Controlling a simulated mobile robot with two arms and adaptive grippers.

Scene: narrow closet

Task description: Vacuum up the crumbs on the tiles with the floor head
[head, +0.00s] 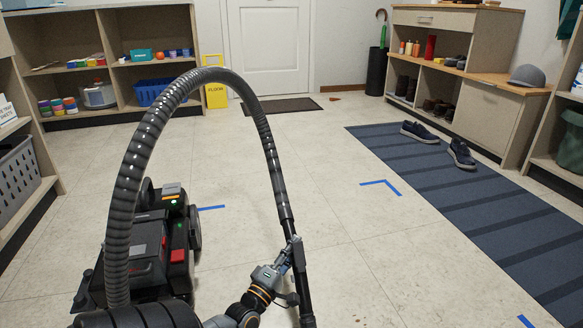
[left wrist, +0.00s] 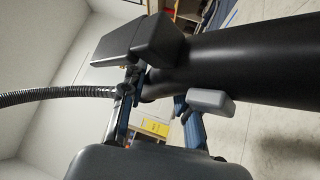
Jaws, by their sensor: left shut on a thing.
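My left gripper (head: 292,262) is shut on the black wand (head: 286,222), low in the middle of the head view. In the left wrist view, the gripper pads (left wrist: 182,75) press on the thick black tube (left wrist: 250,62). The ribbed grey hose (head: 133,165) arches from the vacuum cleaner up and over to the wand's top. The vacuum cleaner (head: 150,255), black with red parts, stands at the lower left. The wand's lower end leaves the head view at the bottom, so the floor head is hidden. I cannot make out crumbs on the pale tiles (head: 330,185). My right gripper is not in view.
Blue tape marks (head: 382,184) lie on the tiles. A dark striped runner (head: 450,190) with navy shoes (head: 420,132) lies along the right. Shelves stand on both sides. A yellow floor sign (head: 216,94) and a doormat (head: 282,106) are at the back. The middle floor is clear.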

